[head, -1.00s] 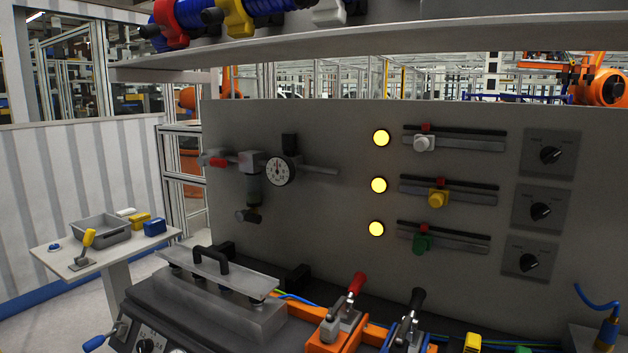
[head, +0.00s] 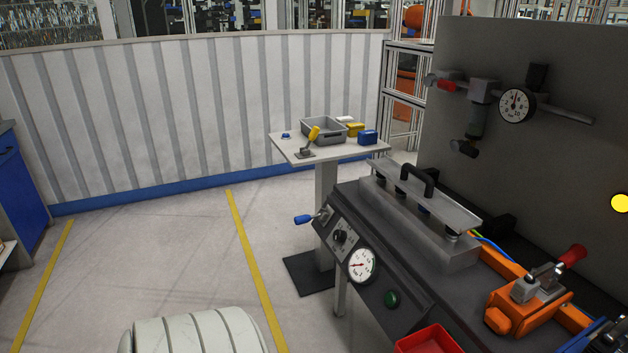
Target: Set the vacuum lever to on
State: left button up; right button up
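A lever with a blue handle (head: 303,219) sticks out to the left from the sloped front panel (head: 375,285) of the dark workbench. It is likely the vacuum lever; any on or off marking is too small to read. A black knob (head: 340,237), a round gauge (head: 361,265) and a green button (head: 392,299) sit along the same panel. Neither of my grippers is in view.
The side table (head: 290,147) holds a grey bin (head: 325,131) and small yellow and blue boxes. An orange clamp (head: 525,295) and a red tray (head: 428,342) are at the bench's right. The floor (head: 170,265) left of the bench is open, with yellow lines.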

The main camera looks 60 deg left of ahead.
aim_at(304, 218)
jog(key=u, duration=2.05)
jog(key=i+j+z, duration=0.1)
jog(key=i+j, duration=0.05)
jog(key=j, duration=0.05)
